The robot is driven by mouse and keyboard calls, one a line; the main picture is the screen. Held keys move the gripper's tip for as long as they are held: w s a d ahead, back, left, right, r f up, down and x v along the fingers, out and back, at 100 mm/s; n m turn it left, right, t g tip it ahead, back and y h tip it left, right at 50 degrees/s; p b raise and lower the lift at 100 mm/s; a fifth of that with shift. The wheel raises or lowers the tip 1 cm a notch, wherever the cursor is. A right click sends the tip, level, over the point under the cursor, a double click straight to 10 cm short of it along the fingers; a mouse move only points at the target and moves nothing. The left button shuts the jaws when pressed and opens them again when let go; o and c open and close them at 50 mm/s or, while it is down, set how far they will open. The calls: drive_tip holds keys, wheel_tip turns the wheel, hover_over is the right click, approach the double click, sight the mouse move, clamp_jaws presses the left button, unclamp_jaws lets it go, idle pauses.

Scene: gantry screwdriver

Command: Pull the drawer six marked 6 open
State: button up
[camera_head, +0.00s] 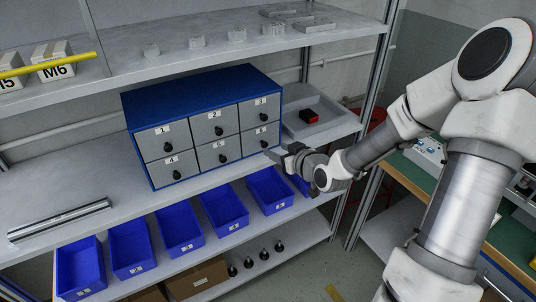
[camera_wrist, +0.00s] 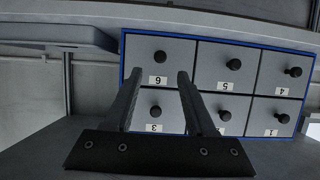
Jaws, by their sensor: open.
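The drawer marked 6 (camera_head: 249,142) is the lower right drawer of a blue cabinet (camera_head: 207,87) with grey fronts, and it looks shut. Its dark knob (camera_head: 263,145) sticks out from the front. The wrist view is upside down, and there drawer 6 (camera_wrist: 136,73) is at the upper left with its knob (camera_wrist: 160,56) between the lines of my two fingers. My gripper (camera_head: 279,152) is open and empty, just right of and in front of drawer 6. In the wrist view my gripper (camera_wrist: 159,57) faces the drawer fronts, with no visible contact with the knob.
The other drawers, such as drawer 3 (camera_head: 259,112) and drawer 5 (camera_head: 218,153), look shut. A grey tray (camera_head: 335,112) holding a red and black item (camera_head: 309,116) stands right of the cabinet. Blue bins (camera_head: 223,210) sit below. A metal bar (camera_head: 60,220) lies on the left shelf.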

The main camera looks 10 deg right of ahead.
sight(265, 145)
drive_tip(key=b+x, duration=0.2)
drive_tip(key=x, duration=0.4)
drive_tip(key=shift+w+a+f, duration=0.1)
drive_tip(key=shift+w, duration=0.15)
clamp_jaws()
idle(1.2)
